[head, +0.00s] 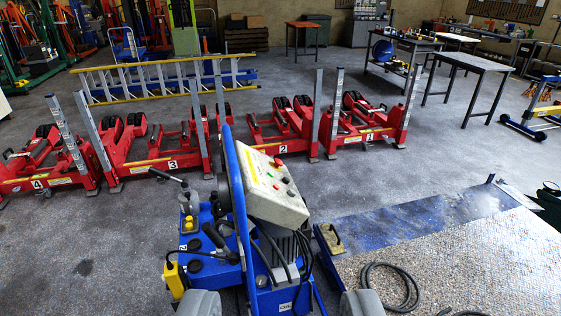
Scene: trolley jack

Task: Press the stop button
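A pale control box (285,208) sits tilted on top of a blue machine (262,298) in the middle of the head view. Its sloping face has a yellow label (252,168), a red button (278,162) near the upper edge and smaller buttons below it. The red button looks like the stop button; its lettering is too small to read. My gripper (280,303) shows as two grey rounded fingers at the bottom edge. They are wide apart, with nothing held, below the control box in the picture and apart from the red button.
Several red numbered jacks (275,132) with grey uprights stand in a row behind the blue machine. A yellow ladder (165,80) lies behind them. A black hose (395,285) lies at lower right near a metal plate (470,265). Grey floor at left is clear.

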